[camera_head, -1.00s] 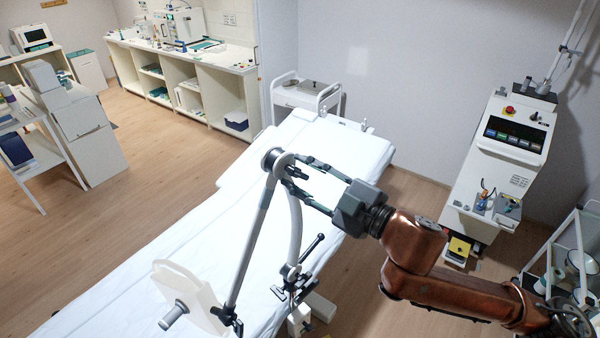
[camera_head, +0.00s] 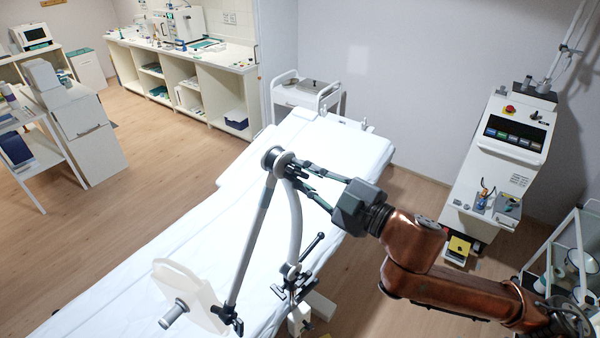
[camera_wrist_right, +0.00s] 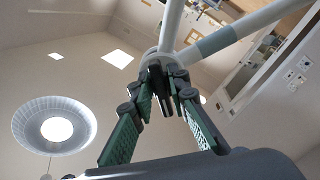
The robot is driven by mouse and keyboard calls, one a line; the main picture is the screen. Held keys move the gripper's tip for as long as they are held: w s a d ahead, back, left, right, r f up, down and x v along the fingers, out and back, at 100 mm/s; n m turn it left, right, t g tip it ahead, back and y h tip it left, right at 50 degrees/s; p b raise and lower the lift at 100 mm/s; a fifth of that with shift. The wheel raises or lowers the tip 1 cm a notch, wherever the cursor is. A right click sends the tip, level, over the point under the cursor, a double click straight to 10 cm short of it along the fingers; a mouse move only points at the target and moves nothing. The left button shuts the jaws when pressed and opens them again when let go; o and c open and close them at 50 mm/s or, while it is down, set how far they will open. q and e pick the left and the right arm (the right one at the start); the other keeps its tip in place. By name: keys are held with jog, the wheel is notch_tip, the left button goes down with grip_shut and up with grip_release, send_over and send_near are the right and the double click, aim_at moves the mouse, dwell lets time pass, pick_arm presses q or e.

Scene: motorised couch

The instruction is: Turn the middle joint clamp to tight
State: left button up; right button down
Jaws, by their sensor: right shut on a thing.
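The middle joint clamp (camera_head: 273,159) sits at the top bend of the jointed arm, where its two grey tubes meet above the couch. My right gripper (camera_head: 299,172) reaches it from the right. Its fingers are shut on the clamp's dark handle, which also shows between the fingers in the right wrist view (camera_wrist_right: 162,80). The gripper's fingers (camera_wrist_right: 165,97) partly hide the handle, so its exact angle is hard to tell. My left gripper is not in view.
The couch (camera_head: 160,240) lies under the jointed arm. A pale plate (camera_head: 185,290) hangs at the lower end of one tube. A base clamp with a black lever (camera_head: 312,246) is at the couch edge. A white trolley (camera_head: 305,93) and a console (camera_head: 505,150) stand behind.

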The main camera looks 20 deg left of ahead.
jog(key=n+p, duration=0.1)
jog(key=n, duration=0.2)
jog(key=shift+r+n, duration=0.15)
jog(key=shift+n, duration=0.25)
jog(key=n+p, duration=0.1)
jog(key=n, duration=0.3)
jog(key=shift+n, duration=0.4)
dwell(0.3)
jog(key=c, duration=1.8)
grip_release()
jog(key=shift+c, duration=0.2)
jog(key=shift+d, duration=0.15)
jog(key=v, duration=1.1)
jog(key=shift+s+d+n, duration=0.2)
jog(key=shift+d+n, duration=0.1)
jog(key=shift+d, duration=0.05)
